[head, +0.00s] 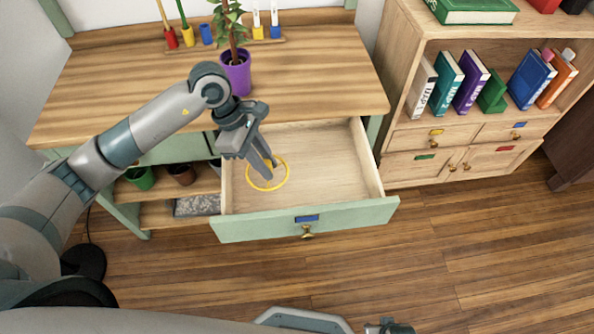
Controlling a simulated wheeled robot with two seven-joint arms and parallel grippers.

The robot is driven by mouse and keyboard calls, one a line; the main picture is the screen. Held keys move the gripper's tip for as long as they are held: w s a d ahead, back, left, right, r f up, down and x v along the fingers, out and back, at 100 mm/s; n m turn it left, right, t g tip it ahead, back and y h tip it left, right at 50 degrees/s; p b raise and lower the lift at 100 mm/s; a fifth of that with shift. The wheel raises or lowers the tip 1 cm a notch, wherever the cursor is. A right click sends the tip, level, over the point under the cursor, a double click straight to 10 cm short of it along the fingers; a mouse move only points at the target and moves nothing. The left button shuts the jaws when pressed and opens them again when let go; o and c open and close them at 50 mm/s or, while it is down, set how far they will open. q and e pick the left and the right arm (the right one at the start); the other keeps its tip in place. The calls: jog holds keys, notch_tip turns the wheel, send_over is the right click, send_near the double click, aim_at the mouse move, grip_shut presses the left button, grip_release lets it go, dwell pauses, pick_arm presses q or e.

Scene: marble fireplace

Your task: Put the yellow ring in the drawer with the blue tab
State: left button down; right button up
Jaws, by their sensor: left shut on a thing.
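The yellow ring (283,182) is at the left side of the open drawer (335,168), within its walls in the head view. The drawer's green front carries a blue tab (307,218) above a brass knob. My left gripper (270,165) points down into the drawer and is shut on the ring's far edge. I cannot tell whether the ring touches the drawer floor. The rest of the drawer is empty. My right gripper (388,327) seems to show only in small part at the bottom edge; its fingers cannot be made out.
A purple pot (236,74) with a plant stands on the wooden tabletop (320,80) close behind my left wrist. A bookcase (395,105) with books and small colour-tabbed drawers stands at the right. The floor (470,250) before it is clear.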

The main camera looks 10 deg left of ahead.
pick_arm(q)
jog(key=shift+f+p, duration=0.4)
jog(key=shift+f, duration=2.7)
pick_arm(e)
jog(key=shift+w+a+r+t, duration=0.15)
jog(key=shift+w+a+t, duration=0.15)
jog(key=shift+w, duration=0.2)
pick_arm(q)
jog(key=shift+f, duration=0.1)
notch_tip(320, 180, down, 3)
jog(key=shift+r, duration=0.2)
jog(key=shift+f, duration=0.5)
pick_arm(e)
jog(key=shift+a, duration=0.4)
pick_arm(q)
jog(key=shift+f, duration=0.1)
pick_arm(e)
jog(key=shift+s+f, duration=0.1)
jog(key=shift+f, duration=0.1)
